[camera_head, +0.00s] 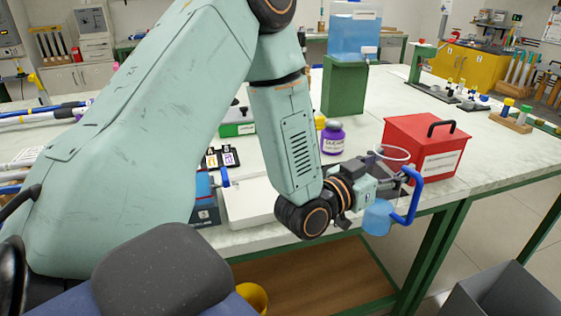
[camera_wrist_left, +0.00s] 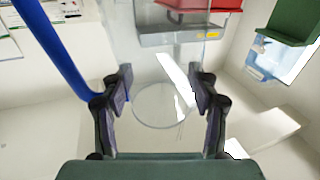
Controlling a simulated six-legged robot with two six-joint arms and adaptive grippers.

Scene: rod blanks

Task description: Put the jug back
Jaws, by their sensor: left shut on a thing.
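The jug is clear with a blue handle (camera_head: 411,196) and a bluish lower part (camera_head: 377,219). In the head view it is close to upright, rim up, near the table's front edge and in front of the red box. My left gripper (camera_head: 391,184) is shut on the jug's body and holds it up. In the wrist view the two dark fingers (camera_wrist_left: 160,100) press on both sides of the clear jug (camera_wrist_left: 160,55), with its blue handle (camera_wrist_left: 58,50) on the left. My right gripper is not in view.
A red box (camera_head: 425,145) with a black handle stands behind the jug on the white table (camera_head: 490,155). A grey bin (camera_head: 515,292) is at bottom right. Tabletop right of the red box is clear.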

